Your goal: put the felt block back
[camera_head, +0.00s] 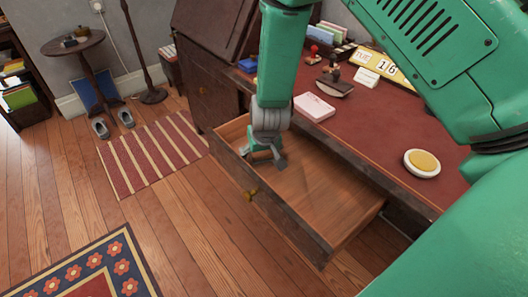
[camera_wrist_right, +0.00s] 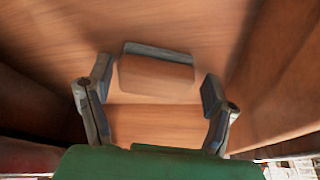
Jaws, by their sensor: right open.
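The felt block (camera_wrist_right: 157,74) shows in the right wrist view as a small wooden block with a dark grey layer along its far edge. It lies on the wooden floor of the open drawer (camera_head: 335,190). My right gripper (camera_head: 266,158) reaches down into the left part of the drawer. In the right wrist view the fingers of my right gripper (camera_wrist_right: 156,97) are spread, one on each side of the near end of the block, with gaps between. The block cannot be made out in the head view, where the gripper hides that spot. My left gripper is not in view.
The drawer front with a brass knob (camera_head: 251,195) stands close to the gripper. The red desk top (camera_head: 370,130) behind holds a pink-white pad (camera_head: 314,107), stamps, a yellow calendar (camera_head: 385,68) and a round yellow-topped dish (camera_head: 422,163). The drawer's right part looks empty.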

